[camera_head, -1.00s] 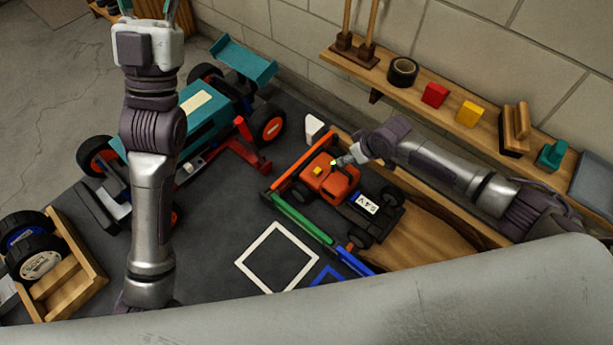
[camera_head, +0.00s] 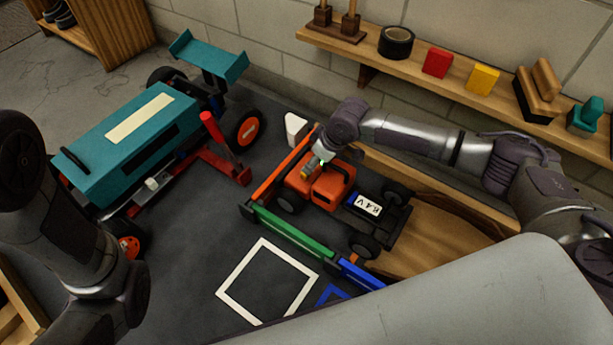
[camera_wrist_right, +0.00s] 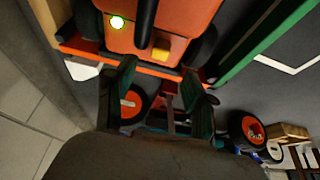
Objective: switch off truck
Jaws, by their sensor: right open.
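The orange truck (camera_head: 332,188) sits in a bay behind a green and blue rail, with a white 8.4 V battery label (camera_head: 367,205) on its rear. My right gripper (camera_head: 316,164) is over the truck's front end. In the wrist view its two dark green fingers (camera_wrist_right: 160,75) are apart and empty, with the yellow switch just beyond the gap between them. My left arm shows at the left, its gripper out of view.
A teal racecar (camera_head: 125,140) with a red jack (camera_head: 215,150) stands to the left. The wall shelf (camera_head: 445,85) holds black tape (camera_head: 396,42), a red block (camera_head: 437,63) and a yellow block (camera_head: 482,79). A white square outline (camera_head: 268,280) marks clear dark mat in front.

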